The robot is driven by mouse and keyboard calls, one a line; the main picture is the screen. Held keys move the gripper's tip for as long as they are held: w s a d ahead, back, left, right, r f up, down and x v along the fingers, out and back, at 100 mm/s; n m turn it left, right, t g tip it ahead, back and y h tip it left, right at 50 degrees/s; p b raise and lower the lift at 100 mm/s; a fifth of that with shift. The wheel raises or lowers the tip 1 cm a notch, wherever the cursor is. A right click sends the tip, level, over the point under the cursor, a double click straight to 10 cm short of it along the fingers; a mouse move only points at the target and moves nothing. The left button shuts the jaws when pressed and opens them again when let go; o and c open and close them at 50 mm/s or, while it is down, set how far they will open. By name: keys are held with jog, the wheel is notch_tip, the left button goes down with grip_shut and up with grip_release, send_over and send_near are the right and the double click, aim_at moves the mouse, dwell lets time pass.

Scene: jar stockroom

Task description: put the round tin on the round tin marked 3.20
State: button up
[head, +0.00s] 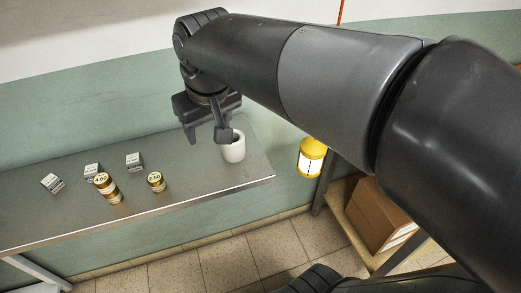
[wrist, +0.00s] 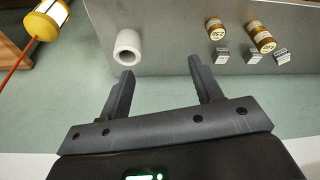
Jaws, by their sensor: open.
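A short round tin (head: 156,183) with a lid that seems to read 2.50 stands on the metal shelf; it also shows in the wrist view (wrist: 215,30). Left of it is a taller gold-brown round form (head: 109,190), its lid seeming to read 4.60, also in the wrist view (wrist: 261,38). It may be two stacked tins; I cannot tell. I see no legible 3.20 mark. My gripper (head: 206,138) is open and empty, above the shelf's back side and right of the tins in the head view. Its fingers also show in the wrist view (wrist: 162,72).
A white hollow cup (head: 234,149) stands near the shelf's right end, close to my gripper. Several small printed blocks (head: 134,162) stand around the tins. A yellow lantern (head: 312,158) hangs off the right end. A cardboard box (head: 383,215) sits lower right. Shelf between tins and cup is clear.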

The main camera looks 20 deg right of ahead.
jog(key=s+d+f+m+t, duration=0.2)
jog(key=s+d+f+m, duration=0.1)
jog(key=s+d, duration=0.6)
jog(key=shift+s+f+h, duration=0.25)
jog(key=shift+f+h, duration=0.05)
jog(key=shift+f, duration=0.55)
